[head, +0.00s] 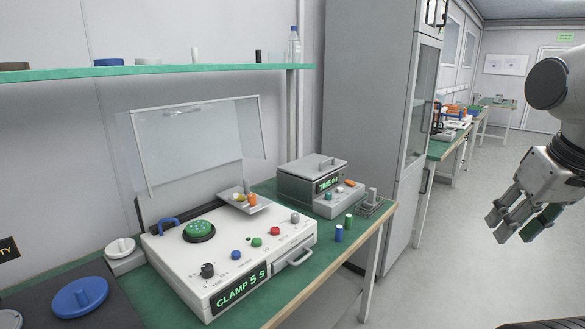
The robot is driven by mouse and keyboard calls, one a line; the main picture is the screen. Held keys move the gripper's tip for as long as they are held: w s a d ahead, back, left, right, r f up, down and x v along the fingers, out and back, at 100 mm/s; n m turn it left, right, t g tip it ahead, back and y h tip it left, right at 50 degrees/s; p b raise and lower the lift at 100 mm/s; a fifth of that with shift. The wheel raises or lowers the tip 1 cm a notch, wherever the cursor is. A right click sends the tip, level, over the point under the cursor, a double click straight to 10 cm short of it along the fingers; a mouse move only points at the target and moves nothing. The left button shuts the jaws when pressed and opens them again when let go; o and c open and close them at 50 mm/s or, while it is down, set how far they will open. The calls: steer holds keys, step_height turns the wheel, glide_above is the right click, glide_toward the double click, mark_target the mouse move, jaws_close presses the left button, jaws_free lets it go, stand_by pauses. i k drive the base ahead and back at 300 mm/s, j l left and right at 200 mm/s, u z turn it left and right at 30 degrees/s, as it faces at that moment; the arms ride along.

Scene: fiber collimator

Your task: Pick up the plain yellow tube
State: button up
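A small yellow piece (238,197) lies on a small grey tray (232,206) at the back of the white clamp machine. It is too small in view for me to tell whether it is a plain tube. An orange cylinder (252,200) stands beside it on the tray. My gripper (518,231) hangs at the far right over the floor, well away from the bench. Its fingers are apart and nothing shows between them.
The clamp machine (165,262) has a raised clear lid (200,143). Behind it sits a grey timer box (312,183). A blue cylinder (338,233) and a green cylinder (348,221) stand near the bench's right edge. A shelf (160,71) overhangs the bench. A tall cabinet (365,120) stands behind.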

mark_target(236, 196)
steer(key=u, duration=1.15)
steer(key=i+l+u, duration=0.15)
steer(key=l, duration=0.15)
steer(key=i+l+u, duration=0.1)
steer(key=l, duration=0.2)
steer(key=i+l+u, duration=0.15)
steer(key=l, duration=0.15)
steer(key=i+l+u, duration=0.1)
steer(key=l, duration=0.25)
